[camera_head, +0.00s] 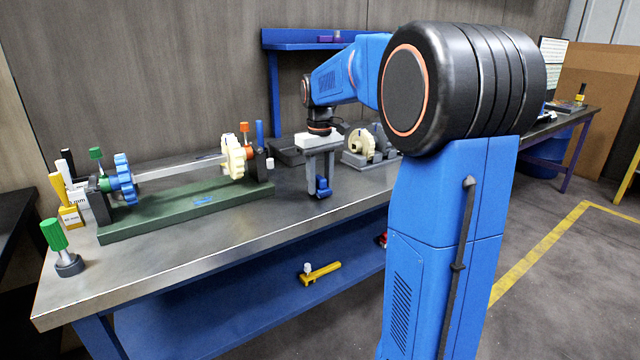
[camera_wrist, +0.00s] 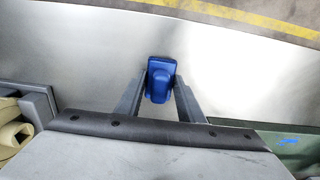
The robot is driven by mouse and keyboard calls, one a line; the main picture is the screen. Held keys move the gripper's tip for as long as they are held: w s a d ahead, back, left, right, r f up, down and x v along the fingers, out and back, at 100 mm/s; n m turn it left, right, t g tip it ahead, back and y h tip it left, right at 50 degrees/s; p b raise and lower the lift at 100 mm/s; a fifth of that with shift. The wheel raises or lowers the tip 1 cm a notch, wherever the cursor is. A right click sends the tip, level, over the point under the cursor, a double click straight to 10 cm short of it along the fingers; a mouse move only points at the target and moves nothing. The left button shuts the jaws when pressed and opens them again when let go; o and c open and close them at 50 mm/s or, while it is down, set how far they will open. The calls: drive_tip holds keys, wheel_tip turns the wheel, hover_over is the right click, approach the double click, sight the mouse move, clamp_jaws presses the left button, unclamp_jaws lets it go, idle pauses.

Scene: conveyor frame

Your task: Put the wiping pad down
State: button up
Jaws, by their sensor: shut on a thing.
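The wiping pad is a small dark blue block with a raised grip (camera_head: 323,187), low over the metal bench top (camera_head: 225,228) near its front edge. My gripper (camera_head: 319,188) points down and its two grey fingers are shut on the pad. In the wrist view the blue pad (camera_wrist: 159,80) sits between the fingertips (camera_wrist: 159,92). I cannot tell whether the pad's underside touches the bench top.
A green base (camera_head: 190,208) with a shaft, a blue gear (camera_head: 124,180) and a cream gear (camera_head: 233,158) stands left of my gripper. A grey fixture with a cream wheel (camera_head: 362,146) stands behind to the right. A green-handled tool (camera_head: 53,235) stands at the left end. Bare bench lies in front.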

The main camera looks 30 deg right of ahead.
sight(320, 177)
drive_tip(key=shift+f, duration=0.25)
drive_tip(key=shift+f, duration=0.15)
drive_tip(key=o, duration=0.9)
wheel_tip(320, 177, up, 12)
drive_tip(key=s+a+f+t, duration=0.1)
drive_tip(key=s+a, duration=0.4)
drive_tip(key=s, duration=0.2)
drive_tip(key=s+a+f+t, duration=0.1)
drive_tip(key=s+a+f, duration=0.2)
drive_tip(key=s+f, duration=0.3)
drive_tip(key=s+a+f+t, duration=0.1)
drive_tip(key=s+a+f, duration=0.3)
drive_tip(key=s, duration=0.5)
drive_tip(key=s+a+f+t, duration=0.1)
drive_tip(key=s+a+f, duration=0.2)
drive_tip(key=s+f, duration=0.5)
drive_tip(key=shift+s+a+f+t, duration=0.1)
drive_tip(key=shift+a+f+t, duration=0.15)
drive_tip(key=shift+a+t, duration=0.15)
